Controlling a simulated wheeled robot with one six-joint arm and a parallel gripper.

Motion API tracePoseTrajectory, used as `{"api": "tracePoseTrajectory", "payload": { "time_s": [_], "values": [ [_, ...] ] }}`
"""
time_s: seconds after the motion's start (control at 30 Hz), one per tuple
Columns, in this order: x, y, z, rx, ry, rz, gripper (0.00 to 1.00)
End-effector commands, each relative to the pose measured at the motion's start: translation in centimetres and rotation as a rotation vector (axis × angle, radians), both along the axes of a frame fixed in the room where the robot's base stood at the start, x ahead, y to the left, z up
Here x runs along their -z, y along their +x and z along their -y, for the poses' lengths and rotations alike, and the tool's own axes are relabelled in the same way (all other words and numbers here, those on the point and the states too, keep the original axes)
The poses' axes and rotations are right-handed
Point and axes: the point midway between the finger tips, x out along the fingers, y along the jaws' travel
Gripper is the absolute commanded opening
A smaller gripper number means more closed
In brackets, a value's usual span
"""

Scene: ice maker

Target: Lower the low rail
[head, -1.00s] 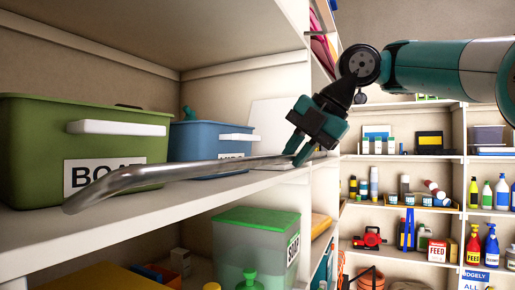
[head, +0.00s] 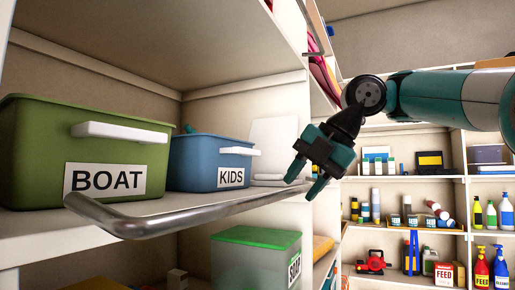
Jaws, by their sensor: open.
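The low rail is a bent metal bar (head: 190,222) along the front edge of the shelf. Its near end curves at the lower left, and it runs back to the right toward my gripper. In the head view it sits about level with the shelf edge, below the bin labels. My gripper (head: 306,186) is open, with its two fingers pointing down and left at the rail's far end. The fingers are close to the bar; I cannot tell whether they touch it. Nothing is seen between the fingers.
On the shelf behind the rail stand a green BOAT bin (head: 60,150) and a blue KIDS bin (head: 205,160). A clear bin with a green lid (head: 255,255) is on the shelf below. Shelves with bottles and tools (head: 400,215) stand at the back right.

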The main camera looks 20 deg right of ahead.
Motion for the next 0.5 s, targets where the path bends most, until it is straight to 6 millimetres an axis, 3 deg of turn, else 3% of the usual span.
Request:
{"api": "tracePoseTrajectory", "payload": {
  "time_s": [0.03, 0.5],
  "values": [
    [-1.0, -0.2, 0.3, 0.002, 0.000, 0.001, 0.40],
    [-4.9, -2.3, 2.3, 0.002, 0.002, 0.000, 0.40]
  ]
}}
